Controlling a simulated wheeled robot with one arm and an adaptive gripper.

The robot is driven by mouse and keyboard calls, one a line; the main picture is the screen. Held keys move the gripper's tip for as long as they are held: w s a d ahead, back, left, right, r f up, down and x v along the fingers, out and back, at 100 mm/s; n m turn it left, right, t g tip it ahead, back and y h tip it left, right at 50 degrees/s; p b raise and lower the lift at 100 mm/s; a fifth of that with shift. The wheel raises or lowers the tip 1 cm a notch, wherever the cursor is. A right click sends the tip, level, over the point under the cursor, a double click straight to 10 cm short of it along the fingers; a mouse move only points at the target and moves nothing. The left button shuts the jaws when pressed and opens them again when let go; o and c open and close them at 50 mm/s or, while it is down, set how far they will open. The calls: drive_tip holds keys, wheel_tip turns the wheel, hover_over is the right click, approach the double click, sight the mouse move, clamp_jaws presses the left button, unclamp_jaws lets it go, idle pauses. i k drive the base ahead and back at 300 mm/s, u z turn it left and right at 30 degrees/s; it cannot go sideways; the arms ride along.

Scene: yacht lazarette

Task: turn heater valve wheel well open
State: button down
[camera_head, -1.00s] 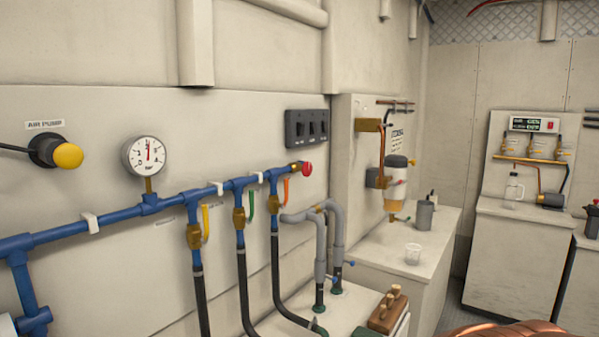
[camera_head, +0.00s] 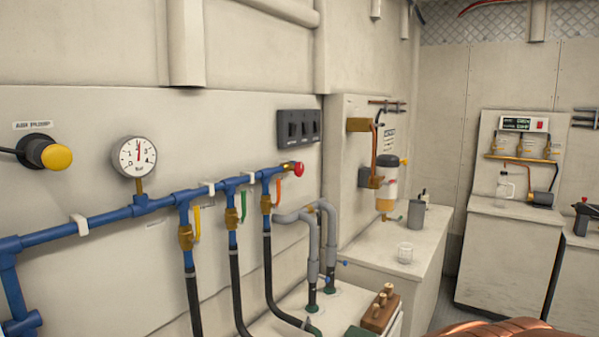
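I cannot make out any wheel marked as the heater valve in this view. A blue pipe manifold (camera_head: 112,217) runs along the left wall, with a round pressure gauge (camera_head: 135,157) above it and a red knob (camera_head: 298,169) at its right end. Yellow, green and orange levers stand at its three drops to black hoses. Grey lagged pipes (camera_head: 313,255) with small blue handles rise from the counter to the right of the manifold. My gripper is not in view.
A yellow air pump knob (camera_head: 56,157) sticks out at far left. A cabinet (camera_head: 509,255) stands at the back right. A narrow strip of floor shows between them.

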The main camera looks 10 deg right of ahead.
sight(298, 168)
drive_tip(key=z, duration=1.65)
drive_tip(key=i, duration=0.65)
drive_tip(key=u, duration=2.7)
